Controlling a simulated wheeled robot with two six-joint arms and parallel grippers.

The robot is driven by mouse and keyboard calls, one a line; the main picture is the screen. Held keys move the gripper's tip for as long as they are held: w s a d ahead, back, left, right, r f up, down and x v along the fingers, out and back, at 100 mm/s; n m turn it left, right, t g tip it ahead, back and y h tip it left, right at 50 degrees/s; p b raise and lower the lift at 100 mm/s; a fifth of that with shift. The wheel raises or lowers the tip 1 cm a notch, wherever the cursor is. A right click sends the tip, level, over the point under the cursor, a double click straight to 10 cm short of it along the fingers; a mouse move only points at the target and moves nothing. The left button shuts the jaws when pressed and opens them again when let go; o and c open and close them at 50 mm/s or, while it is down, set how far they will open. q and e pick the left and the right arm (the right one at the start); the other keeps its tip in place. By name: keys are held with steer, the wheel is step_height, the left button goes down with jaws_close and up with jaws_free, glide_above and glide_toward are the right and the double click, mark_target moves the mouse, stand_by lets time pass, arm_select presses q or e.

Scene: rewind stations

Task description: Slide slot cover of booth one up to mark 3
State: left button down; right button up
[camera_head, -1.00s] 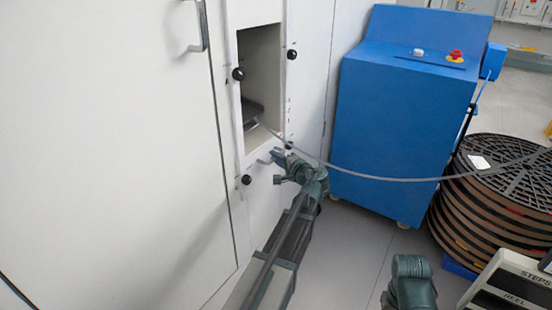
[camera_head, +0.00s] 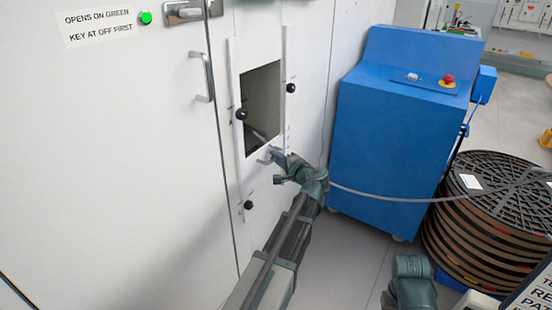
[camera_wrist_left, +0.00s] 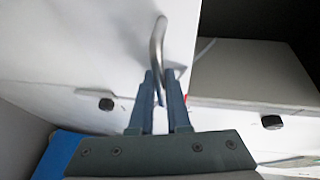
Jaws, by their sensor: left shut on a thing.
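The slot cover (camera_head: 255,176) is a white panel between two upright rails on the white booth front, below a dark rectangular opening (camera_head: 264,92). A small bent metal handle (camera_head: 264,159) sticks out near the cover's top edge. My left gripper (camera_head: 277,154) is shut on this handle. In the left wrist view the handle (camera_wrist_left: 157,42) rises from between the fingers (camera_wrist_left: 160,88). Small marks (camera_head: 287,130) run beside the right rail, too small to read. Part of the cover is behind my left arm. My right gripper's fingers do not show.
Black knobs (camera_head: 241,114) sit on the rails. A closed door with a handle (camera_head: 206,76) and green light (camera_head: 146,17) is at left. A blue cabinet (camera_head: 399,130) stands at right, with stacked reels (camera_head: 482,215) beside it. A grey strip (camera_head: 390,197) passes in front of the cabinet.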

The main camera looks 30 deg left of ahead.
arm_select(q)
steer(key=shift+r, duration=0.5)
steer(key=shift+f, duration=0.15)
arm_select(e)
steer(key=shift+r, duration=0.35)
arm_select(q)
steer(key=c, duration=0.9)
jaws_free()
steer(key=p+v, duration=0.2)
steer(key=v, duration=1.2)
steer(key=shift+a, duration=0.1)
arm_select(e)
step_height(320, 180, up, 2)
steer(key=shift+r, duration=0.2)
arm_select(q)
steer(key=s+d+r+g+h+p, duration=0.2)
steer(key=s+d+h+p, duration=0.2)
steer(key=s+d+p, duration=0.3)
steer(key=s+d+r+g+h+p, duration=0.2)
steer(key=s+d+g+h+p, duration=0.1)
steer(key=s+d+p, duration=0.4)
steer(key=s+d+r+g+h+p, duration=0.2)
steer(key=s+d+h+p, duration=0.4)
steer(key=d+p, duration=0.5)
steer(key=shift+s+r+n, duration=0.4)
steer(key=shift+s+r, duration=0.1)
steer(key=shift+r, duration=0.05)
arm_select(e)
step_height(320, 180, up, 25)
